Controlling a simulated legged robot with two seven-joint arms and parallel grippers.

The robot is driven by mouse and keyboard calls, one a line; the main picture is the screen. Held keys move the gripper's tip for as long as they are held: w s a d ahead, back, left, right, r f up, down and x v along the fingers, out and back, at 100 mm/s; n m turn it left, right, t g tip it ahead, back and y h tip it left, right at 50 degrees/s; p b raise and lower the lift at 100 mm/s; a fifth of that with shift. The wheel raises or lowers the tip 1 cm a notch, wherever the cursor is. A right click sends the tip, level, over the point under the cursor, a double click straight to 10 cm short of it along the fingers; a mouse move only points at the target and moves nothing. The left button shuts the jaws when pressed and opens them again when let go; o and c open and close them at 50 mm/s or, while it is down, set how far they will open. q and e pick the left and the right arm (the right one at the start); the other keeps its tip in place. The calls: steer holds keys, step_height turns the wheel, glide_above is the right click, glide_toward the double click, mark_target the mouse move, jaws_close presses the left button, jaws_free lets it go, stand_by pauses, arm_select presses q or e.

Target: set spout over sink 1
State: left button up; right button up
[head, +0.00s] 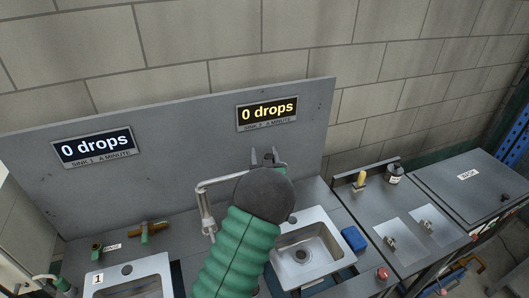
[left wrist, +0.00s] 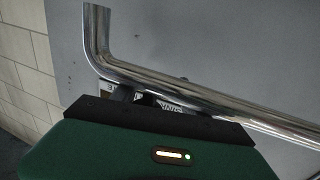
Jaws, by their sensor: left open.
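The chrome spout (head: 203,199) runs left from behind my left wrist, then bends down. Its downturned end hangs between the two sinks, to the right of sink 1 (head: 154,265) and left of sink 2 (head: 333,257). My left gripper (head: 263,157) is open, its dark fingers pointing at the back panel near the spout's hidden right part. In the left wrist view the spout (left wrist: 190,92) crosses close in front of the gripper, with a bend at upper left. I cannot tell whether it lies between the fingers. My right gripper is not in view.
A grey back panel (head: 190,120) carries signs for sink 1 (head: 94,147) and sink 2 (head: 267,113), both reading 0 drops. Brass valves with green handles (head: 147,228) stand behind sink 1. A blue block (head: 354,239) lies right of sink 2.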

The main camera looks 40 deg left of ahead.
mark_target(270, 155)
arm_select(q)
steer(key=d, duration=0.1)
steer(key=d+r, duration=0.1)
steer(key=shift+w+d, duration=0.1)
steer(key=shift+d, duration=0.25)
steer(key=shift+c, duration=0.4)
steer(key=shift+s+d+r, duration=0.2)
steer(key=shift+s+r, duration=0.05)
steer(key=shift+c, duration=1.2)
steer(key=shift+s, duration=0.1)
steer(key=shift+c, duration=1.1)
steer(key=shift+a+f, duration=0.25)
steer(key=shift+a, duration=0.35)
jaws_close()
steer(key=shift+d, duration=0.1)
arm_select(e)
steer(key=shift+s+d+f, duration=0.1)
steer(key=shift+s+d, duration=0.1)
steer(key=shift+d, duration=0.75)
arm_select(q)
steer(key=shift+d+f, duration=0.1)
steer(key=shift+f, duration=0.1)
